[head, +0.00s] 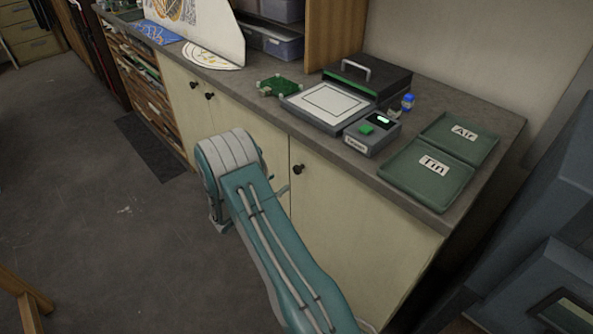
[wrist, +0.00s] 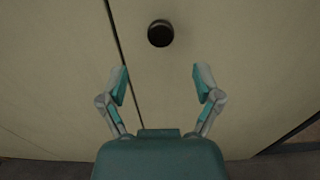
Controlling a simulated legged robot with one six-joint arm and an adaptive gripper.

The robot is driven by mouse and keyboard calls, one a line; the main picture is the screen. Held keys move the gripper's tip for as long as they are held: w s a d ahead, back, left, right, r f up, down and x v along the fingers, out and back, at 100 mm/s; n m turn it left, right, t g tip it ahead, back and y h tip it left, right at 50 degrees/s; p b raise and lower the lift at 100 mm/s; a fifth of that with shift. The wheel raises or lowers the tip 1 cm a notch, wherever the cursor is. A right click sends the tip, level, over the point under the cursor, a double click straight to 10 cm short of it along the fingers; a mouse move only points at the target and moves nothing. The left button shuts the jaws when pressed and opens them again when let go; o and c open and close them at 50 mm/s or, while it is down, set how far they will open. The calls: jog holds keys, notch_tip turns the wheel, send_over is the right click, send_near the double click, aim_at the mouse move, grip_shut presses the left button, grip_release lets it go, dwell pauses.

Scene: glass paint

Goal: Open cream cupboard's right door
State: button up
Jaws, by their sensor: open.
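The cream cupboard's right door (head: 345,220) is shut under the counter, with a dark round knob (head: 299,169) near its left edge. In the wrist view the knob (wrist: 160,33) is ahead of my open gripper (wrist: 160,82), roughly centred between the two fingers and beyond their tips. The gripper is empty and not touching the knob. The seam of the door (wrist: 125,60) runs just left of the knob. In the head view my arm covers part of the cupboard front, and my fingers are mostly hidden behind the wrist.
The grey counter (head: 400,205) holds a green tray pair marked Air and Tin (head: 440,155), a small device (head: 371,132) and a black-lidded machine (head: 340,95). Other cream doors (head: 190,100) are to the left. Dark blue furniture (head: 545,230) stands at right.

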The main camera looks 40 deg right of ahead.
aim_at(295, 171)
jog(key=d, duration=0.8)
jog(key=shift+w+d, duration=0.1)
jog(key=shift+w, duration=0.25)
grip_shut()
